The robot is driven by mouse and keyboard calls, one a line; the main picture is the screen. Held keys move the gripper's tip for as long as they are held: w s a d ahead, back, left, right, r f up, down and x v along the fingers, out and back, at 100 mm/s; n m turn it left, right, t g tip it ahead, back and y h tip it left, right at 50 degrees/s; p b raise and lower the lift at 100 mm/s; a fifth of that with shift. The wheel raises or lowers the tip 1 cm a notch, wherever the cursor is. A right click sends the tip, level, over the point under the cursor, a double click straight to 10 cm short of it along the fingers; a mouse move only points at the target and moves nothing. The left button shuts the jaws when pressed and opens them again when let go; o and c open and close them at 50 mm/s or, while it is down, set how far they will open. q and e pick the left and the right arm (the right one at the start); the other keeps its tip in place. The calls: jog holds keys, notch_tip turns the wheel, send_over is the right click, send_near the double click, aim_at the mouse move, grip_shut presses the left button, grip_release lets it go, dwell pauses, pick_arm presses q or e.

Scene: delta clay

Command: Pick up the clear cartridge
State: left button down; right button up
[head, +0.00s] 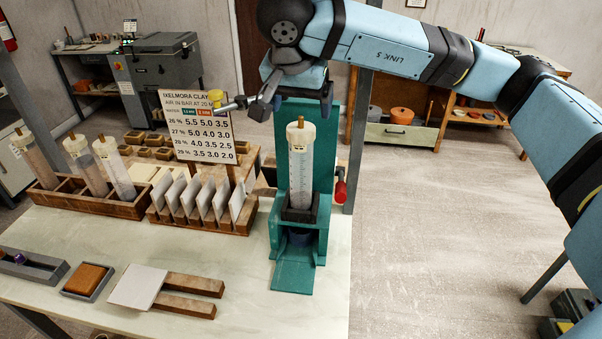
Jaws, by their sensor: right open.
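A clear cartridge (301,165) with a cream cap and an orange-brown tip stands upright in the teal press (322,150) on the table. It looks mostly empty, with faint markings on its wall. Three more clear cartridges lean in a wooden rack at the left: a brownish-filled one (37,163), a middle one (90,172) and a paler one (117,174). My left gripper is out of view.
A printed sign (203,130) stands behind a wooden holder of pale tiles (204,198). In front lie an orange block in a tray (88,279) and a white sheet on wooden bars (138,287). The table (190,255) is bare between. Open floor (430,230) lies right.

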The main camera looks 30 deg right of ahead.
aim_at(300, 118)
jog(key=shift+x, duration=0.85)
jog(key=x, duration=0.2)
jog(key=p+x, duration=0.1)
jog(key=x, duration=0.1)
jog(key=shift+a+f, duration=0.15)
jog(key=shift+a, duration=0.05)
jog(key=shift+w+d+f, duration=0.2)
jog(key=shift+f, duration=0.3)
jog(key=c, duration=1.3)
